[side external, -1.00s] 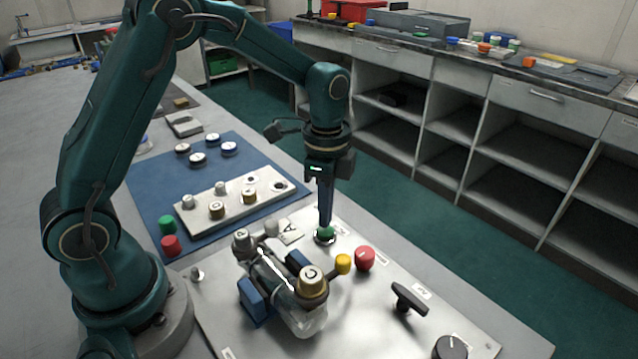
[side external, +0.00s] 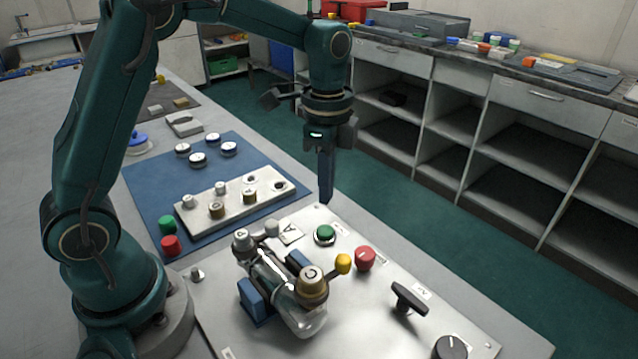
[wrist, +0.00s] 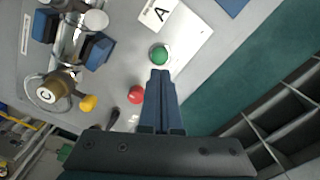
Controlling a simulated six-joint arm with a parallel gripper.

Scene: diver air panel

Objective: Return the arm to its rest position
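My gripper (side external: 326,198) hangs in the air above the back edge of the metal panel, with its blue fingers pointing down. In the wrist view the two fingers (wrist: 160,73) lie side by side against each other, with nothing between them. The green button (side external: 325,233) is on the panel (side external: 375,328) below the fingertips, apart from them. It also shows just beyond the fingertips in the wrist view (wrist: 159,54).
A clear cylinder assembly (side external: 290,290) with blue blocks, a yellow-ended lever (side external: 343,263), a red knob (side external: 365,259) and a black handle (side external: 409,298) stand on the panel. A blue mat (side external: 150,190) holds a white fitting block (side external: 232,203) and several caps. Shelving stands behind.

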